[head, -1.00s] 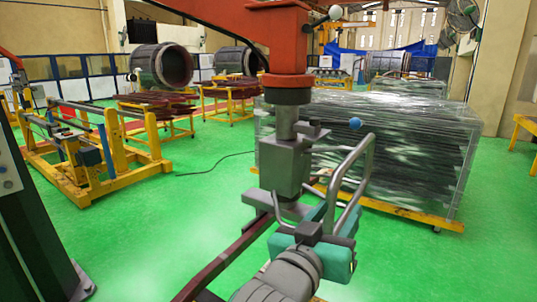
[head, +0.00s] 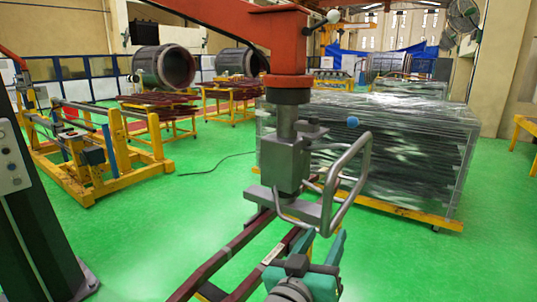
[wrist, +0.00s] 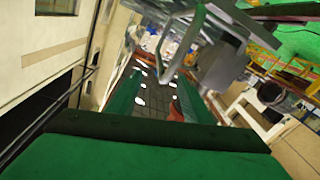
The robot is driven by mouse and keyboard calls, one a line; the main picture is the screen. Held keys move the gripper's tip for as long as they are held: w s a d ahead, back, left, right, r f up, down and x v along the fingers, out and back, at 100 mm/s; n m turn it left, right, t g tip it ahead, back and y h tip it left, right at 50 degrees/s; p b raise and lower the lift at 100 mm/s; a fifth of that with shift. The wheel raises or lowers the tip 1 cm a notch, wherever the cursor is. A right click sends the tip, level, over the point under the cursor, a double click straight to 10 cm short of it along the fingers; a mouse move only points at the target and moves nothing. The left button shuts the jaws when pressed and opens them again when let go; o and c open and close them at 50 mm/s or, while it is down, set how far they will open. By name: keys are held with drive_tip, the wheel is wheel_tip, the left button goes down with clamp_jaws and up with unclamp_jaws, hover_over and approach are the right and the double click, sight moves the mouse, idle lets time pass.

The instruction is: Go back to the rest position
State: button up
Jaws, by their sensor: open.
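My gripper (head: 322,242), with teal fingers, is at the bottom middle of the head view. It is open and empty, just below the bent grey tube handle (head: 352,185). The handle belongs to a grey lifting tool (head: 287,165), which hangs from an orange-red arm (head: 245,18). In the wrist view my green fingers (wrist: 160,100) stand apart, and the grey handle (wrist: 172,55) shows beyond them. I see no contact between fingers and handle.
A wrapped stack (head: 385,150) on a yellow base stands behind right. A yellow frame stand (head: 85,180) is at left. Open green floor (head: 170,225) lies between.

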drive_tip(key=s+a+f+n+y, duration=0.2)
drive_tip(key=s+a+f, duration=0.1)
drive_tip(key=f, duration=0.7)
drive_tip(key=s+a+f+n+y, duration=0.15)
drive_tip(key=s+f, duration=0.25)
drive_tip(key=f, duration=0.5)
drive_tip(key=s+a+f+n+y, duration=0.1)
drive_tip(key=s+a+f+y, duration=0.2)
drive_tip(key=f, duration=0.7)
drive_tip(key=s+a+f, duration=0.1)
drive_tip(key=s+f, duration=0.2)
drive_tip(key=s, duration=0.6)
drive_tip(key=s+a+f+m+y, duration=0.1)
drive_tip(key=s+f, duration=0.2)
drive_tip(key=s, duration=0.6)
drive_tip(key=s+a+f+m+y, duration=0.1)
drive_tip(key=s+a+f, duration=0.1)
drive_tip(key=s, duration=0.8)
drive_tip(key=shift+f+g, duration=0.3)
drive_tip(key=shift+f, duration=0.2)
